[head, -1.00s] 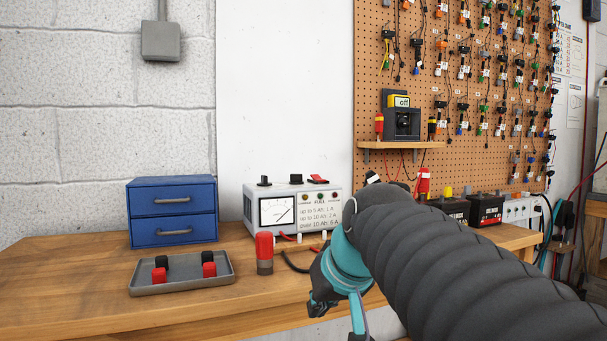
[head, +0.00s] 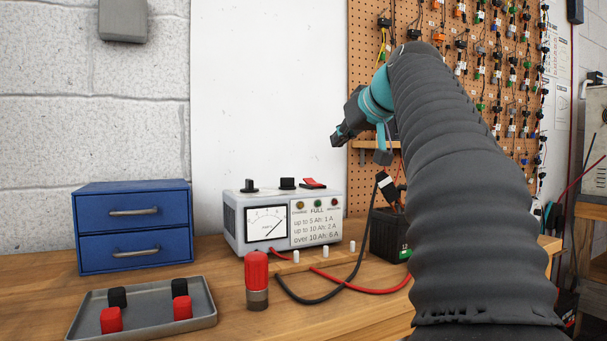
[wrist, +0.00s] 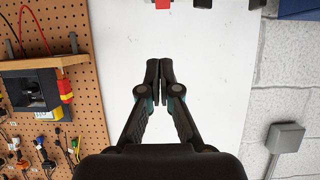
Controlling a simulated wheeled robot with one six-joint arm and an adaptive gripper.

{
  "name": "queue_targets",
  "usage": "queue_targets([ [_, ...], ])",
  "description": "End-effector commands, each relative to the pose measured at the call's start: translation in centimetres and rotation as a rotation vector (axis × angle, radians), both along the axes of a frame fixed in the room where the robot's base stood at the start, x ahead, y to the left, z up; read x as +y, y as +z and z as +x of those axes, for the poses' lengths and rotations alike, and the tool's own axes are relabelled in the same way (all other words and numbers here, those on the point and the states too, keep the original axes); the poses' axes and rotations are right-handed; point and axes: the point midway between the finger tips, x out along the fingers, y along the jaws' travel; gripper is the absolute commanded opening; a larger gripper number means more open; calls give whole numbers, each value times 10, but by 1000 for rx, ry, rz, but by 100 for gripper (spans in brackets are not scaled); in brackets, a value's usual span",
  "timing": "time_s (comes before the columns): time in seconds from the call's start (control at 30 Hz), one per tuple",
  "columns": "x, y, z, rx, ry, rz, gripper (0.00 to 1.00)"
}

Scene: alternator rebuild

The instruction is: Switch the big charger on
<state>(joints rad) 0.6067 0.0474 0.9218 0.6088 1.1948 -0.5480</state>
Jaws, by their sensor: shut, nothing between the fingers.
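The big charger (head: 283,218) is a pale grey box on the bench with a needle meter (head: 267,222) and a printed charging table on its front. On its top are two black knobs (head: 287,183) and a red rocker switch (head: 314,183) at the right, which looks tilted; I cannot tell its setting. My gripper (head: 340,137) is above and right of the charger, apart from it. In the wrist view the gripper (wrist: 159,73) is shut and empty before the white wall panel. The red switch (wrist: 162,4) just shows at that view's top edge.
A blue drawer cabinet (head: 133,227) and a grey tray (head: 205,308) with caps stand left. A red-topped cylinder (head: 257,280) stands before the charger. Red and black leads (head: 337,285) run toward a dark battery (head: 385,238). A pegboard (head: 362,70) is behind my arm.

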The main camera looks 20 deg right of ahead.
Motion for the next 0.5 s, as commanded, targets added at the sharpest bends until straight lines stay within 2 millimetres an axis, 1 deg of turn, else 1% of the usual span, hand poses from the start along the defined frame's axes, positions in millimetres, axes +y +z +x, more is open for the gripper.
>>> queue_targets([
  [0.13,8,0,3,1,14,0,0],
  [0.33,11,-4,10,2,19,1,0],
  [0.5,12,-14,30,3,20,3,0],
])
